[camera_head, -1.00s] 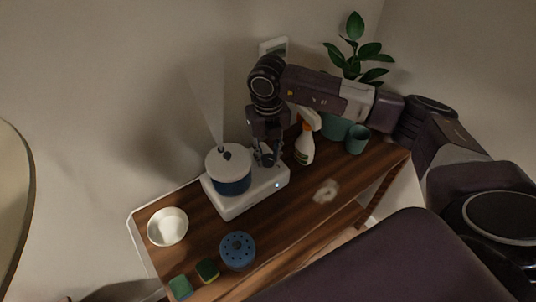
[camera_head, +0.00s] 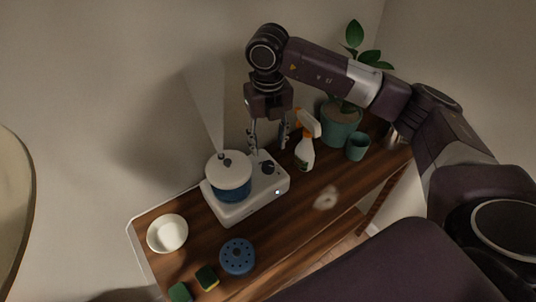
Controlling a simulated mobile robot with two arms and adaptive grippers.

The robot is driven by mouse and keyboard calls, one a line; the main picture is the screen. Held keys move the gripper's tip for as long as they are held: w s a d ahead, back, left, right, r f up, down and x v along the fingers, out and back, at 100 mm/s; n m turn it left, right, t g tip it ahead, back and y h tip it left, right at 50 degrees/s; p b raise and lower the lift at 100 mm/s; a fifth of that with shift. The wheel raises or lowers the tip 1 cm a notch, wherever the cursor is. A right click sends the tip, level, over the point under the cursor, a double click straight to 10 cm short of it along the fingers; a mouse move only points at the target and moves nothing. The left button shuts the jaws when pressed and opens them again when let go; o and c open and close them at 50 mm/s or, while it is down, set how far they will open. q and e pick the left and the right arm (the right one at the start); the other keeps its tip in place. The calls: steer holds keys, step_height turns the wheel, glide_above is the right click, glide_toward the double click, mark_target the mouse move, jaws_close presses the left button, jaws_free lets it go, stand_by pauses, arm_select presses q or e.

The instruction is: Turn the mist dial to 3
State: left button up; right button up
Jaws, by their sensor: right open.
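The humidifier (camera_head: 250,202) is a white base with a round blue tank and white lid (camera_head: 228,170) on its left part. Mist rises from the lid. The black mist dial (camera_head: 268,167) sits on the right part of the base's top, with a small light on the front face. The number it points at is too small to read. My right gripper (camera_head: 268,148) is open and empty, above and behind the dial, pointing down with its fingers apart. It does not appear to touch the dial. My left gripper is not in view.
A spray bottle (camera_head: 305,150) stands right of the humidifier, near a potted plant (camera_head: 341,125) and a green cup (camera_head: 358,147). A white bowl (camera_head: 167,233), a blue holed disc (camera_head: 237,256) and sponges (camera_head: 207,277) lie left and in front. A pale patch (camera_head: 326,198) marks the wooden top (camera_head: 285,220).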

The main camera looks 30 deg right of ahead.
step_height(320, 180, up, 4)
stand_by(0.7)
